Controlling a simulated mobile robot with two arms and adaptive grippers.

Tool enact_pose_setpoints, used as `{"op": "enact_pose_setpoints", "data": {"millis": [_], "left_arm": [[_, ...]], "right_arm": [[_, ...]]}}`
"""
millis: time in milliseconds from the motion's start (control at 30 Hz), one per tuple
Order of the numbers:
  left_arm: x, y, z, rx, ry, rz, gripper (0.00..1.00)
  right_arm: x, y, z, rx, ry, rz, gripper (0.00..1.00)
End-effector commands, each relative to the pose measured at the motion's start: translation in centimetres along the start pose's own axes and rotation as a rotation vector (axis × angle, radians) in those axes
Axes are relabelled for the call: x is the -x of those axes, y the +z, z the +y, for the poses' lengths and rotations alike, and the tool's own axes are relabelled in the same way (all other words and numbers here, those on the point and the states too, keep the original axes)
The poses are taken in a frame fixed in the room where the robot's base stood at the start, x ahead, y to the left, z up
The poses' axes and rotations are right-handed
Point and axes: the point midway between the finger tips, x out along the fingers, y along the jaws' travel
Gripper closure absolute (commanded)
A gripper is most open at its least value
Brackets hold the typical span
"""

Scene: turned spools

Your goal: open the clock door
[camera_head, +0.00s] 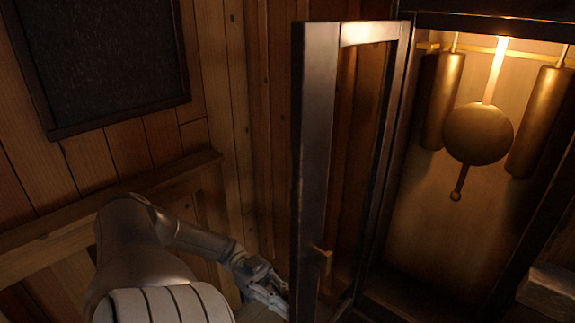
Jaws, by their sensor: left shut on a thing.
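The clock door (312,150) is a tall dark wooden frame around a clear pane, standing swung open to the left of the clock case (490,22). A small brass handle (322,258) sits low on its frame. My left gripper (280,299) is shut on the lower part of the door's left edge; its fingertips are partly hidden there. Inside the case hang a round brass pendulum (478,134) and two brass cylinder weights (443,100), (540,120), lit from above. My right gripper is not in view.
A plank wall (225,90) with a dark framed board (100,55) stands behind my left arm. A wooden rail (60,225) runs along it at the left. A dark wooden ledge (548,290) juts in at the lower right.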

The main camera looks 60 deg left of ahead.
Motion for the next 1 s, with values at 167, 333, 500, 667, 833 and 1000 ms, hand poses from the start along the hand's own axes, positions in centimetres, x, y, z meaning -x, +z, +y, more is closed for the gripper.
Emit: {"op": "enact_pose_setpoints", "data": {"millis": [167, 333, 500, 667, 833, 1000], "left_arm": [[0.1, 0.1, 0.1, 0.005, 0.0, -0.003, 1.0], [0.1, 0.1, 0.0, 0.004, -0.001, -0.004, 1.0], [0.1, 0.1, 0.0, 0.003, -0.001, -0.003, 0.7], [0.1, 0.0, 0.0, 0.001, -0.001, -0.002, 0.68], [0.1, 0.0, -0.1, 0.0, -0.002, -0.001, 0.68], [1.4, 0.1, -0.1, -0.001, -0.004, -0.003, 0.68]], "right_arm": [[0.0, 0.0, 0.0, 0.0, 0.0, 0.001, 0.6], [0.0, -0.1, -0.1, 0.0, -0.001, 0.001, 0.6], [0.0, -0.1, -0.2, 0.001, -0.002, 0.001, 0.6], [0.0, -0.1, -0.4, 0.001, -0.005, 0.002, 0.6], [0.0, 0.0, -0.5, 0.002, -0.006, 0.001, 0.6], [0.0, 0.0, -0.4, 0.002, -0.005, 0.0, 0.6]]}}
